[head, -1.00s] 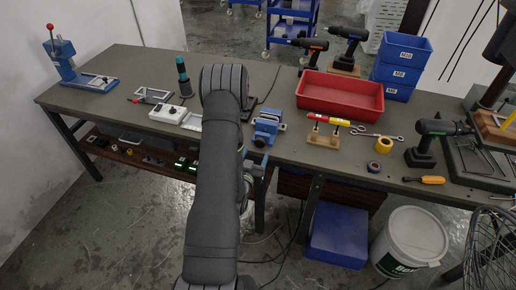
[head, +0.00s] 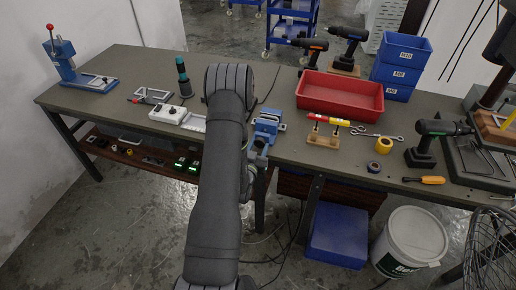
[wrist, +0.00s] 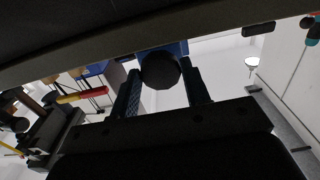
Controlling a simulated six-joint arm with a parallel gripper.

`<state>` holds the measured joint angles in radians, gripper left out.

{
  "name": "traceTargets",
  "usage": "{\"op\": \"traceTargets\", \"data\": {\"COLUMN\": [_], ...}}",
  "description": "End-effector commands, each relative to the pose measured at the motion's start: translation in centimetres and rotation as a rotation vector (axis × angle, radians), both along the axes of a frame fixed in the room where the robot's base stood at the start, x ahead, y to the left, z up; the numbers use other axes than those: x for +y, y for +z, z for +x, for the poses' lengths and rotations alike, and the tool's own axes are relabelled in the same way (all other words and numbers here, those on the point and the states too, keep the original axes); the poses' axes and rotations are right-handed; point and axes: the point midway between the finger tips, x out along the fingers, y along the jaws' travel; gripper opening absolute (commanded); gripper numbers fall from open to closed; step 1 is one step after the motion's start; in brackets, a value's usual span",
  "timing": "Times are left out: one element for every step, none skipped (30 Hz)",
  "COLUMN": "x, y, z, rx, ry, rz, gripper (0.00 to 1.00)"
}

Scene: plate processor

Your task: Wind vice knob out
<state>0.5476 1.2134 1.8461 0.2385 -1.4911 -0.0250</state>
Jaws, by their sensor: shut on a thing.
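The blue vice (head: 268,123) stands at the front edge of the bench, just right of my arm in the head view. In the wrist view its blue body (wrist: 177,48) shows behind the dark round vice knob (wrist: 160,72). My gripper (wrist: 162,80) has one finger on each side of the knob and is shut on it. In the head view my gripper (head: 259,149) is small and partly hidden by my forearm, at the front of the vice. The knob cannot be made out clearly there.
A wooden stand (head: 323,136) with red and yellow tools sits right of the vice. A red tray (head: 340,96) lies behind it. A white device (head: 168,114) is left of my arm. A blue box (head: 337,237) and white bucket (head: 408,242) stand on the floor.

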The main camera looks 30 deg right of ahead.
Motion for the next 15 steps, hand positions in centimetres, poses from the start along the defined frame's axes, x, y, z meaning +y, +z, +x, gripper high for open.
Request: {"op": "traceTargets", "data": {"x": [0.01, 0.01, 0.01, 0.0, 0.0, -0.01, -0.01, -0.01, -0.01, -0.02, -0.02, -0.02, -0.02, -0.02, -0.02], "y": [-0.02, -0.02, -0.03, -0.03, -0.04, -0.04, -0.04, -0.04, -0.05, -0.05, -0.05, -0.05, -0.05, -0.06, -0.06], "z": [-0.01, -0.01, -0.02, -0.03, -0.04, -0.05, -0.05, -0.06, -0.06, -0.06, -0.06, -0.08, -0.08, -0.08, -0.08], "rx": [0.01, 0.021, 0.037, 0.053, 0.07, 0.092, 0.109, 0.123, 0.142, 0.155, 0.164, 0.175, 0.18, 0.185, 0.188], "ry": [0.0, 0.0, 0.0, 0.0, 0.0, 0.0, 0.0, 0.0, 0.0, 0.0, 0.0, 0.0, 0.0, 0.0, 0.0], "rz": [-0.01, -0.021, -0.037, -0.053, -0.07, -0.092, -0.107, -0.123, -0.141, -0.153, -0.163, -0.174, -0.179, -0.183, -0.187], "gripper": [0.2, 0.2, 0.2, 0.2, 0.2, 0.2, 0.2, 0.2, 0.2, 0.2, 0.2, 0.2, 0.2, 0.2, 0.2]}}
